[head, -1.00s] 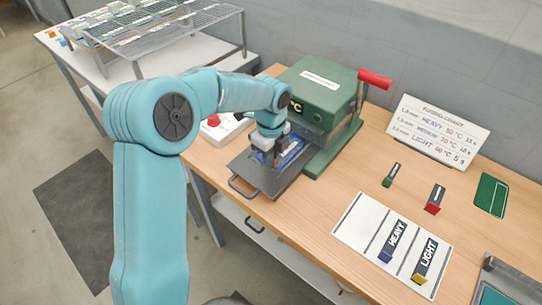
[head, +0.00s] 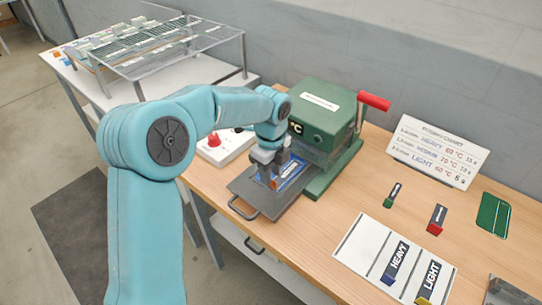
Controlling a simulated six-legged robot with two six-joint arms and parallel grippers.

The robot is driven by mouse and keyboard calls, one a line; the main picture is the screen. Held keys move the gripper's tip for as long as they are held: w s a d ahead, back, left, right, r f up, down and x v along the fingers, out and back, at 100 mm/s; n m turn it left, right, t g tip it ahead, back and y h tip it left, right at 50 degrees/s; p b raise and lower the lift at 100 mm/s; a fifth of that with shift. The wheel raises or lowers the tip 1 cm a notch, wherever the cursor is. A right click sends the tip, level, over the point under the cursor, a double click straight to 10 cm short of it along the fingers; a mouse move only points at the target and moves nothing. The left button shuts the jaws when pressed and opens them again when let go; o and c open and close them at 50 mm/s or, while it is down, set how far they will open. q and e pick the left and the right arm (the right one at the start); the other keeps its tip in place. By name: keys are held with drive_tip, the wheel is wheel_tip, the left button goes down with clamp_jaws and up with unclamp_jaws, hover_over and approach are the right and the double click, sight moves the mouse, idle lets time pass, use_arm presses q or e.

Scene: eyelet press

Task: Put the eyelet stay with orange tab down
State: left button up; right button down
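My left gripper (head: 270,171) points down over the dark metal tray (head: 252,191) at the front of the green press (head: 321,112). A blue and white piece (head: 291,172) lies on the tray at the gripper's fingers. A small orange spot (head: 274,183) shows at the fingertips and may be the orange tab of the eyelet stay. The fingers are small and partly hidden by my wrist, so I cannot tell whether they hold it. My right gripper is out of view.
The press has a red-handled lever (head: 374,102). A white box with a red button (head: 217,144) stands left of it. A white mat (head: 350,249) with HEAVY and LIGHT blocks lies to the right. A chart (head: 437,151) stands behind. A wire rack (head: 180,47) is at the back left.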

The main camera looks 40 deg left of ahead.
use_arm(q)
wheel_tip(320, 180, up, 9)
drive_tip(key=shift+r, duration=0.2)
idle(0.6)
